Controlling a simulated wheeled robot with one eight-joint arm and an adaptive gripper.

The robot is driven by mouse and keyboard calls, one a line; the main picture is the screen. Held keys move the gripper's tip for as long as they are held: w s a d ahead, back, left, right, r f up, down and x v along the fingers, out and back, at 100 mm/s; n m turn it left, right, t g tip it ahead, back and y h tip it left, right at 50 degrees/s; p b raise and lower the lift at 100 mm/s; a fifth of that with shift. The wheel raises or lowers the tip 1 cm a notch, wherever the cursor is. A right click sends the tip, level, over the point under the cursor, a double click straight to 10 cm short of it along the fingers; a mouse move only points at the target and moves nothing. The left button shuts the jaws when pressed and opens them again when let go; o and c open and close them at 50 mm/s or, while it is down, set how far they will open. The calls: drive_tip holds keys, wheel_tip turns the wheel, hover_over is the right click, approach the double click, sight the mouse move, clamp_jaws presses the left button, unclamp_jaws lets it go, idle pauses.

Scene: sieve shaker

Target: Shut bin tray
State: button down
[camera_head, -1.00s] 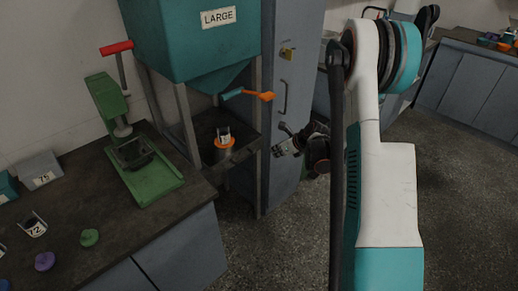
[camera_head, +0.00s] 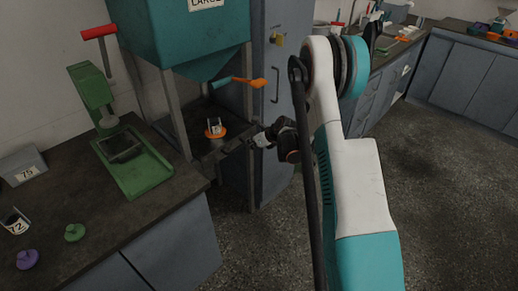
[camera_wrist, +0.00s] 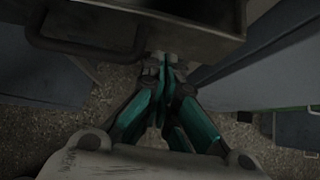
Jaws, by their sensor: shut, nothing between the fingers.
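The bin tray (camera_head: 233,147) is a dark, flat tray low under the teal bin (camera_head: 185,35), between the legs of its stand. My gripper (camera_head: 260,140) is shut and empty at the tray's front edge. In the wrist view the closed fingertips (camera_wrist: 166,65) are at or just below the front face. I cannot tell whether they touch it. The tray's back is hidden under the bin.
A cup with an orange rim (camera_head: 214,133) stands at the tray. A grey cabinet (camera_head: 285,110) stands close on the right. A green press (camera_head: 120,150) is on the left bench. Open floor lies in front.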

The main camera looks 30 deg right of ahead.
sight(245, 136)
drive_tip(key=shift+w+a, duration=0.15)
drive_tip(key=shift+w, duration=0.4)
drive_tip(key=w, duration=0.2)
drive_tip(key=w+a, duration=0.1)
drive_tip(key=w, duration=0.1)
drive_tip(key=shift+a, duration=0.2)
drive_tip(key=shift+w+r, duration=0.1)
drive_tip(key=shift+w, duration=0.05)
